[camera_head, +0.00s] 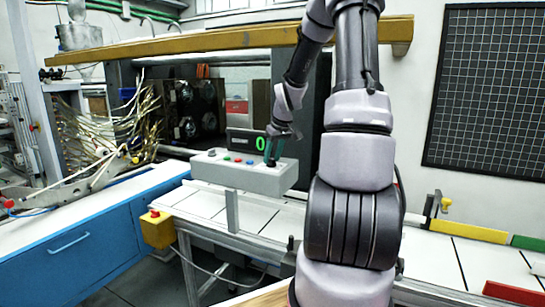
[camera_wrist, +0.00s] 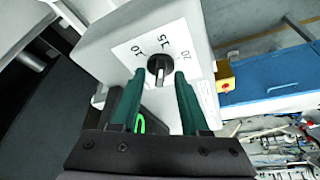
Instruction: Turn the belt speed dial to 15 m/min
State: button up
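The belt speed dial (camera_wrist: 159,69) is a black round knob with a raised ridge, on a white scale plate (camera_wrist: 124,51) marked 10, 15 and 20. The plate is on a light grey control box (camera_head: 240,177), also in the wrist view (camera_wrist: 100,38). My gripper (camera_wrist: 159,74) is open, its green fingertips to either side of the dial with gaps visible; I cannot tell how deep they reach. In the head view my gripper (camera_head: 272,152) is at the box's right end and hides the dial. A display (camera_head: 246,143) behind the box shows a green 0. The dial's exact setting is unclear.
Coloured buttons (camera_head: 238,160) sit on the box left of my gripper. A yellow box with a red button (camera_head: 157,228) stands at front left. A yellow beam (camera_head: 215,43) crosses above. The white belt (camera_head: 205,203) runs below the control box.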

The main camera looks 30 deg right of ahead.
jog(key=v, duration=0.7)
jog(key=shift+r, duration=0.2)
jog(key=shift+s, duration=0.1)
